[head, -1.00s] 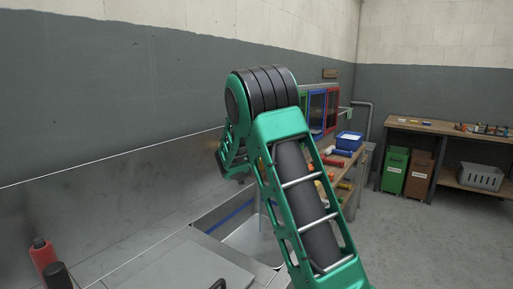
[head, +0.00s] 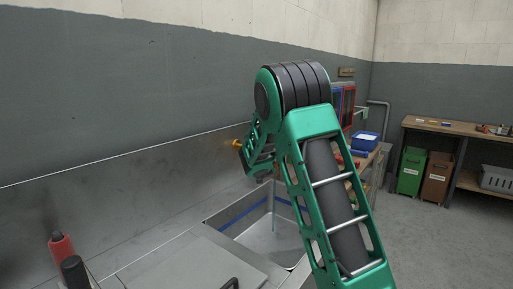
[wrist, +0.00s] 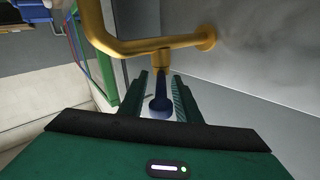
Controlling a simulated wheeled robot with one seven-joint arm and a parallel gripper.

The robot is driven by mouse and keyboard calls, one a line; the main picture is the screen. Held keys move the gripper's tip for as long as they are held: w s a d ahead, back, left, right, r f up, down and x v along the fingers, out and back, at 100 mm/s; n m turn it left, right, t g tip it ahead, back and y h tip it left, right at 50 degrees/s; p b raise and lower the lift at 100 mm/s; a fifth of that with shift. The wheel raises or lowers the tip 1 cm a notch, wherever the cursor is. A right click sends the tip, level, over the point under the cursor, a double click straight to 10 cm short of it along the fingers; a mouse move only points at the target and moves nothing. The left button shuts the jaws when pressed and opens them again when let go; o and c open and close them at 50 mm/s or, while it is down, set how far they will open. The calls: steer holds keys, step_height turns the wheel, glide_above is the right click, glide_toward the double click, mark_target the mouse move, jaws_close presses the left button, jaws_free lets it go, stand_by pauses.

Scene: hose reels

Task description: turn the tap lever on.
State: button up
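A brass tap (wrist: 158,47) comes out of the grey wall in the wrist view, with its bent pipe crossing the top middle. A bit of the brass tap (head: 236,145) shows at the wall in the head view, left of my arm. A dark blue lever (wrist: 160,96) hangs from the tap's valve toward my gripper. My gripper (wrist: 160,78) is open, with one green finger on each side of the lever. Narrow gaps show between the lever and the fingers. In the head view my arm hides the lever and the fingertips.
A metal sink basin (head: 230,213) lies below the tap. A thin pale vertical line shows in it; I cannot tell whether it is water. A red-topped object (head: 61,247) stands at the lower left. A workbench (head: 455,127) and green bin (head: 411,171) stand right.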

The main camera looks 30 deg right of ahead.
steer(key=shift+s, duration=0.1)
steer(key=v, duration=1)
steer(key=shift+s+a, duration=0.15)
steer(key=shift+s, duration=0.05)
steer(key=shift+f, duration=0.1)
steer(key=s+d+f+m+g, duration=0.1)
steer(key=s+d+f+g, duration=0.3)
steer(key=s, duration=0.5)
steer(key=s+d+f+m+g, duration=0.1)
steer(key=s+d+f+g, duration=0.25)
steer(key=s, duration=0.65)
steer(key=s+a+f+n+g+y, duration=0.1)
steer(key=s+a+g+y, duration=0.1)
steer(key=s, duration=0.8)
steer(key=s+a+f+n+g+y, duration=0.1)
steer(key=s+a+f+g+y, duration=0.1)
steer(key=s+a, duration=0.5)
steer(key=s+a+f+n+g+y, duration=0.1)
steer(key=s+a+g+y, duration=0.3)
steer(key=s, duration=0.9)
steer(key=shift+a+f+y, duration=0.3)
steer(key=shift+a+f, duration=0.15)
steer(key=shift+f, duration=0.1)
